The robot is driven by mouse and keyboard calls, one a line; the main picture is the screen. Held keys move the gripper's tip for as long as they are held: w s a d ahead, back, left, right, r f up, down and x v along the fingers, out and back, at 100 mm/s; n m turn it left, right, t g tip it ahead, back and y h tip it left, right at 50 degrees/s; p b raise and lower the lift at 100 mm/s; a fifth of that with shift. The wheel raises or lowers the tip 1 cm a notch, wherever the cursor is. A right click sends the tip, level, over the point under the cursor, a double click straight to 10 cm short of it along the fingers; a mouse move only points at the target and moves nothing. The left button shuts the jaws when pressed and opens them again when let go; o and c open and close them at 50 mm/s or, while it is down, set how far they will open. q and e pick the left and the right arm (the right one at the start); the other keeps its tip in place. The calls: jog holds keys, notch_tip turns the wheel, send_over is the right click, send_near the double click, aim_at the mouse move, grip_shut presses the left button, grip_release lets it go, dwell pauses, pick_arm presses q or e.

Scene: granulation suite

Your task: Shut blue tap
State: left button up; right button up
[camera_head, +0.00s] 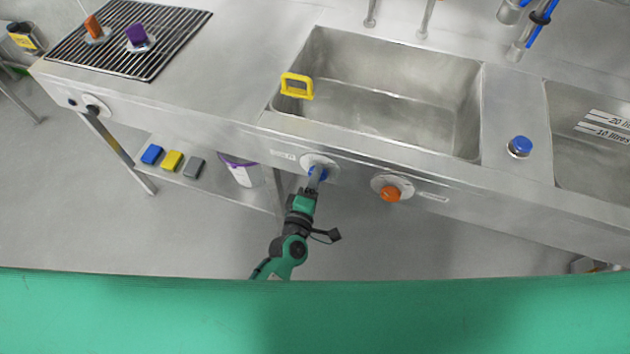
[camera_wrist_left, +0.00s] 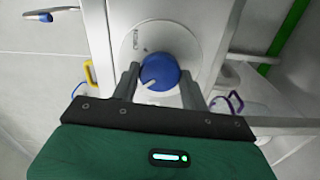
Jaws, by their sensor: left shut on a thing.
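The blue tap (camera_head: 318,173) is a round knob on a white disc on the front panel of the steel sink unit. In the left wrist view the blue tap (camera_wrist_left: 160,72) sits between my two fingers, with a pale mark low on its face. My left gripper (camera_head: 313,183) reaches up to it from below and is shut on it; the gripper also shows in the left wrist view (camera_wrist_left: 160,90). The fingers hide part of the knob's sides. My right gripper is in neither view.
An orange tap (camera_head: 391,193) is on the same panel to the right. A yellow handle (camera_head: 297,86) sits at the sink's (camera_head: 375,95) left rim. A blue-topped knob (camera_head: 520,146) stands between the basins. A shelf (camera_head: 205,178) below holds several coloured blocks and a white, purple-rimmed bucket (camera_head: 243,174).

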pick_arm(q)
jog(key=shift+n, duration=0.5)
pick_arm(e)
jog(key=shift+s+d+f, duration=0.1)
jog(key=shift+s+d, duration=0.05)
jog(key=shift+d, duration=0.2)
pick_arm(q)
jog(key=o, duration=1)
jog(key=b+v, duration=0.2)
jog(key=v, duration=1.2)
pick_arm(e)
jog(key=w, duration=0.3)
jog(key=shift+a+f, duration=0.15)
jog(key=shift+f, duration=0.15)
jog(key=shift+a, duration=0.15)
